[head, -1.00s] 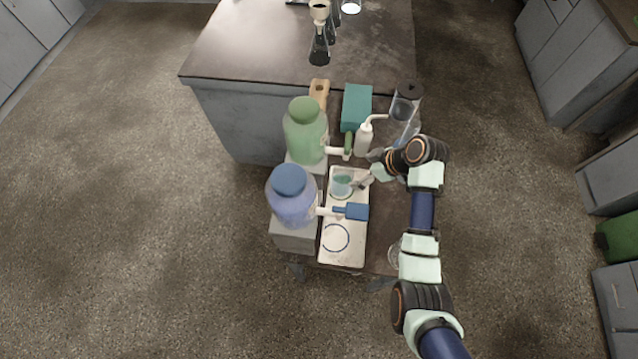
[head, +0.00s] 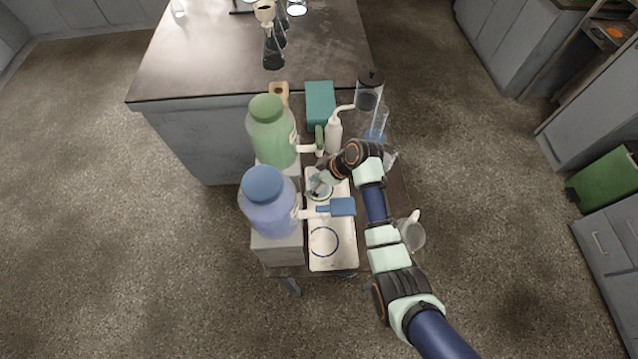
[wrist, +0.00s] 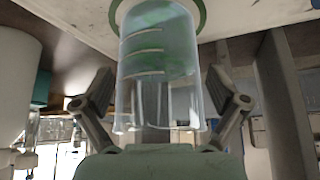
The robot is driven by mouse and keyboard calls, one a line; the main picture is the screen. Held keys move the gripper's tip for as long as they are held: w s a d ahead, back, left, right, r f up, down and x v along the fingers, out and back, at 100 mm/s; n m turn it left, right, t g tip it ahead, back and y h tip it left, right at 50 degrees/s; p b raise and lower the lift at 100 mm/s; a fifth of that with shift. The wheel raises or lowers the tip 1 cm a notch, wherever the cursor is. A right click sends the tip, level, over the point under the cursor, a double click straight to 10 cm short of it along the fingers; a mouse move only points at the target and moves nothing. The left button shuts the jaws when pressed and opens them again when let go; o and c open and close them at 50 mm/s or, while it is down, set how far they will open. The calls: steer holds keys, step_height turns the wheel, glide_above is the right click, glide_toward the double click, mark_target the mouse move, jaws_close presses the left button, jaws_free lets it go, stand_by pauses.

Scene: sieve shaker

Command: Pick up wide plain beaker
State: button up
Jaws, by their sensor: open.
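A wide clear beaker (wrist: 158,70) with white level marks and pale green liquid stands on the green ring of a white tray (head: 338,258). The wrist view shows it upside down, between the two spread fingers of my gripper (wrist: 160,108). There is a visible gap on each side, and neither finger clearly touches the glass. In the head view, my gripper (head: 320,181) covers much of the beaker (head: 321,192).
Green (head: 270,133) and blue (head: 268,207) jugs with taps stand left of the tray. The blue tap (head: 342,207) juts out close to my gripper. A white wash bottle (head: 333,133) is behind it. Another clear vessel (head: 412,236) is at right. The tray's blue ring (head: 324,241) is empty.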

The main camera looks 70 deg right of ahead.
steer(key=shift+f, duration=0.1)
steer(key=shift+c, duration=0.4)
steer(key=shift+f, duration=0.1)
steer(key=c, duration=1.3)
steer(key=shift+o, duration=0.2)
steer(key=shift+r, duration=0.35)
steer(key=c, duration=0.3)
steer(key=shift+r+p, duration=0.3)
steer(key=shift+c, duration=0.4)
steer(key=s, duration=0.5)
steer(key=s+p, duration=0.1)
steer(key=s, duration=0.2)
steer(key=shift+d, duration=0.25)
steer(key=shift+c, duration=0.3)
step_height(320, 180, up, 14)
steer(key=p, duration=0.3)
